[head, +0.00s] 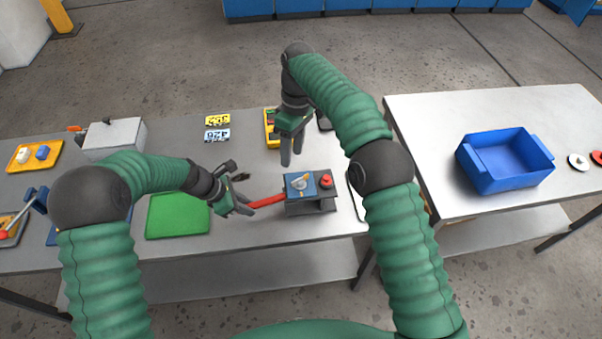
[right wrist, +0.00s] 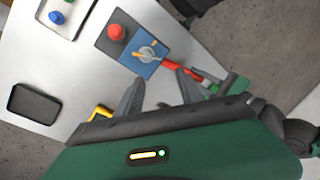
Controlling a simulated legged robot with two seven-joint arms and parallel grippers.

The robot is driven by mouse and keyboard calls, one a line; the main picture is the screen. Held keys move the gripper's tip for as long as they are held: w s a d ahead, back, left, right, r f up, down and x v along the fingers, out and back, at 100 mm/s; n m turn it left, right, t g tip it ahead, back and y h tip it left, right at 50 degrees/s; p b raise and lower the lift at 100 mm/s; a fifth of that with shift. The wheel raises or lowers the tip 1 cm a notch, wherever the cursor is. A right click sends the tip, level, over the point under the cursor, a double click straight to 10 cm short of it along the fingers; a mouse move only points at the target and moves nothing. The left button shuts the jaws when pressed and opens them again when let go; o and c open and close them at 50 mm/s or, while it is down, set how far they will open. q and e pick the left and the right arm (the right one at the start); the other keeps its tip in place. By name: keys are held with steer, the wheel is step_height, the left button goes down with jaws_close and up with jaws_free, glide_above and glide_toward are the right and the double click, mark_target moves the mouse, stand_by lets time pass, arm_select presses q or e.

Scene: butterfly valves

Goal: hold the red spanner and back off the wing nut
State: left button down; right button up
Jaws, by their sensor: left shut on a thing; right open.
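The wing nut (head: 299,183) is a small light-grey piece with orange bits around it, on a blue plate (head: 290,193) on top of a grey block (head: 312,206). It also shows in the right wrist view (right wrist: 147,53). The red spanner (head: 267,201) lies out to the left from the block; its far end meets the block near the plate. My left gripper (head: 243,207) is shut on its outer end. My right gripper (head: 291,158) is open and empty, pointing down above and behind the block. In the right wrist view its fingers (right wrist: 160,85) are apart from the wing nut.
A red button (head: 326,181) sits on the block right of the wing nut. A green mat (head: 178,215) lies left of my left gripper, and a yellow tray (head: 271,128) behind my right gripper. A blue bin (head: 505,160) stands on the right table. Bare tabletop lies in front.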

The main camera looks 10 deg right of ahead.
mark_target(301, 178)
steer(key=f+m, duration=0.3)
steer(key=m, duration=0.4)
steer(key=s+d+f+m+t, duration=0.1)
steer(key=f+m, duration=0.2)
steer(key=m, duration=0.5)
steer(key=d+f+m+t+h, duration=0.1)
steer(key=f+m, duration=0.2)
steer(key=m, duration=0.5)
steer(key=shift+s+f, duration=0.15)
steer(key=shift+f, duration=0.25)
